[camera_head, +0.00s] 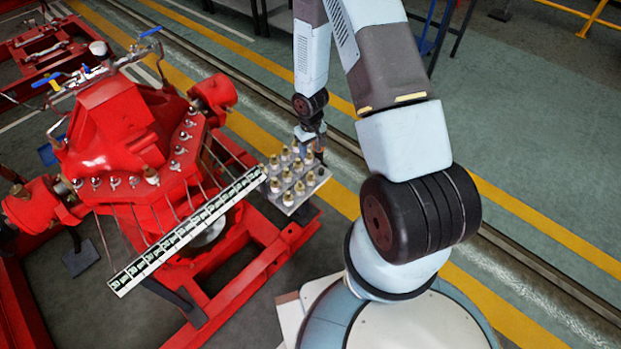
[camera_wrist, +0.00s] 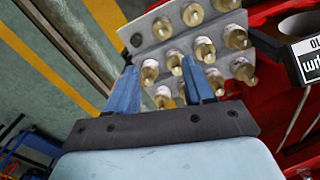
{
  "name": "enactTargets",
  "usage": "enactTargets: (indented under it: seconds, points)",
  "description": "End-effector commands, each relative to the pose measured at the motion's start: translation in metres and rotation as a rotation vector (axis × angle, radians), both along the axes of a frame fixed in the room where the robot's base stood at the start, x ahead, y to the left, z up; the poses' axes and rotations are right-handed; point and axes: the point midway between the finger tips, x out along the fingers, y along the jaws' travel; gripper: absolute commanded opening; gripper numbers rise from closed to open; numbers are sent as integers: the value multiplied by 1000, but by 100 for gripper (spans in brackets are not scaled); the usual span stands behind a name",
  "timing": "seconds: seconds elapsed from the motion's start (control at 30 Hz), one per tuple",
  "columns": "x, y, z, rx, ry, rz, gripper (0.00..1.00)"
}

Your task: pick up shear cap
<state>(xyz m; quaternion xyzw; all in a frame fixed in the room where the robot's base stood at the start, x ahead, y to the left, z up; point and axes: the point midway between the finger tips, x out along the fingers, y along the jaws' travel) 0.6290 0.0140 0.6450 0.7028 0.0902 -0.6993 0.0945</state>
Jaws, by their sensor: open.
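Several brass-topped caps with white bodies, likely the shear caps (camera_head: 285,153), stand in rows on a grey plate (camera_head: 288,209) at the red machine's right end. They also show in the wrist view (camera_wrist: 203,52), above and between my fingers. I cannot tell which one is meant. My gripper (camera_wrist: 160,66) is open, its two blue fingers pointing at the plate's near rows. A cap (camera_wrist: 163,97) shows between the fingers, and nothing is clearly held. In the head view my gripper (camera_head: 311,140) is just above the plate's far right edge, partly hidden.
The red pumpset (camera_head: 130,130) fills the left, with a long labelled strip (camera_head: 190,228) ending beside the plate. The strip's end (camera_wrist: 305,60) shows at the right of the wrist view. A dark rail and yellow floor lines run behind. Open green floor (camera_head: 540,130) lies to the right.

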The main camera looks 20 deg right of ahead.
Motion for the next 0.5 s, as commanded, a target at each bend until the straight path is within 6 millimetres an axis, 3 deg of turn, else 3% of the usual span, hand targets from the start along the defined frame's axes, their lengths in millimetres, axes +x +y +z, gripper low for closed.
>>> enactTargets:
  seconds: [0.27,0.5]
  points:
    - [-4,1,-24,5,10,2,52]
    - [-4,1,-56,5,9,4,52]
